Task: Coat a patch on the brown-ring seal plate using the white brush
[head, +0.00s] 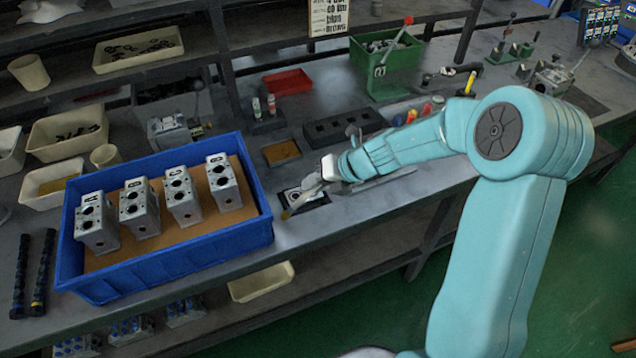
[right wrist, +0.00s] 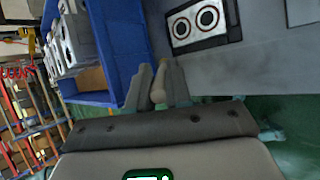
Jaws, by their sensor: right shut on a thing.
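My right gripper (head: 314,184) is above the bench, just right of the blue crate, at the seal plate. It is shut on a slim pale brush (head: 296,203), which slants down to the left with a yellowish tip. In the right wrist view, the gripper fingers (right wrist: 159,88) close around a beige piece, likely the brush handle (right wrist: 158,84). The seal plate (right wrist: 197,22) is pale with two dark-rimmed rings and lies on a black mat. In the head view, the seal plate (head: 312,197) is partly hidden by the gripper and brush. Brush contact is unclear. My left gripper is out of view.
The blue crate (head: 181,249) holds several metal valve blocks (head: 181,194). A small tray with an amber surface (head: 281,152) and a black slotted block (head: 344,126) stand behind the plate. A green bin (head: 386,68) is farther back. Bench in front of the plate is clear.

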